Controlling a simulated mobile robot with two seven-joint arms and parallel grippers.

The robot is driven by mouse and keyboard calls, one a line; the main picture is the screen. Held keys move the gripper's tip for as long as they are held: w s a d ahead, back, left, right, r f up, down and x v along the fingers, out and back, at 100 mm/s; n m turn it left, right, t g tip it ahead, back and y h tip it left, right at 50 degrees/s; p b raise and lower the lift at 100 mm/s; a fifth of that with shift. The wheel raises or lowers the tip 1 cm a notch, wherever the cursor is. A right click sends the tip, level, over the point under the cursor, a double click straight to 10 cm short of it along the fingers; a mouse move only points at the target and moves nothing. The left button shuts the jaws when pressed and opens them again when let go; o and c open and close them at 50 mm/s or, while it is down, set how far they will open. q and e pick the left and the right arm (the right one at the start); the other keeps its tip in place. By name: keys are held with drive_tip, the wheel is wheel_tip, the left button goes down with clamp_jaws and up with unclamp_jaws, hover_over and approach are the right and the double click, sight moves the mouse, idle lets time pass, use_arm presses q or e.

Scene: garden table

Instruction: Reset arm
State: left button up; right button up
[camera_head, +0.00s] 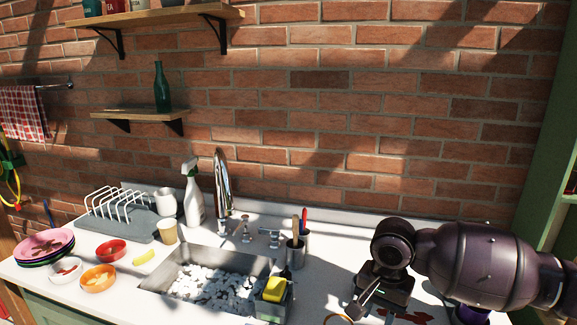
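My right arm comes in from the right over the counter's right end. My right gripper (363,298) is low over the white counter (325,270), to the right of the sink. Its fingers are small and dark in this view, so I cannot tell whether they are open or shut. I see nothing clearly held in it. My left arm and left gripper are out of view.
The sink (180,258) holds white pieces; a yellow sponge (275,288) sits at its right. A utensil cup (295,252), tap (222,185), spray bottle (193,195), dish rack (120,220), bowls (98,278) and plates (45,243) stand around. A brick wall rises behind.

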drive_tip(key=s+a+f+n+t+y, duration=0.1)
drive_tip(key=s+a+f+n+y, duration=0.1)
drive_tip(key=s+a+f+n, duration=0.3)
drive_tip(key=s+a+f+n+t+y, duration=0.1)
drive_tip(key=s+a+f+n+y, duration=0.1)
drive_tip(key=s+f, duration=0.3)
drive_tip(key=s+d+f+t+h, duration=0.2)
drive_tip(key=s+d+h, duration=0.3)
drive_tip(key=s+d, duration=1.2)
drive_tip(key=w+f+n+t, duration=0.1)
drive_tip(key=w+f+t, duration=0.6)
drive_tip(key=f, duration=0.3)
drive_tip(key=shift+w+f+t+y, duration=0.15)
drive_tip(key=shift+f+t+y, duration=0.15)
drive_tip(key=shift+f+t, duration=0.1)
